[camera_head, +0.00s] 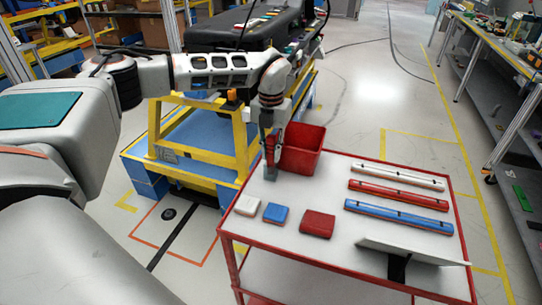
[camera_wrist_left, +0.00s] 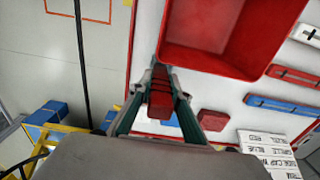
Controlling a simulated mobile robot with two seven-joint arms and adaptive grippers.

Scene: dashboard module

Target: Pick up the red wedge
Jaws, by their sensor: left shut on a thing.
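My left gripper (camera_head: 269,168) points down over the back left part of the table, just left of the red bin (camera_head: 303,148). It is shut on a long, narrow red wedge (camera_wrist_left: 160,98), which sits between its two fingers in the left wrist view. The gripper's fingertips look close to the tabletop; I cannot tell whether the wedge touches it. My right gripper is in neither view.
A white block (camera_head: 247,205), a blue block (camera_head: 275,213) and a red block (camera_head: 317,223) lie along the table's front left. White, red and blue bars (camera_head: 398,195) lie at the right, behind a tilted panel (camera_head: 413,250). A yellow frame (camera_head: 215,150) stands behind.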

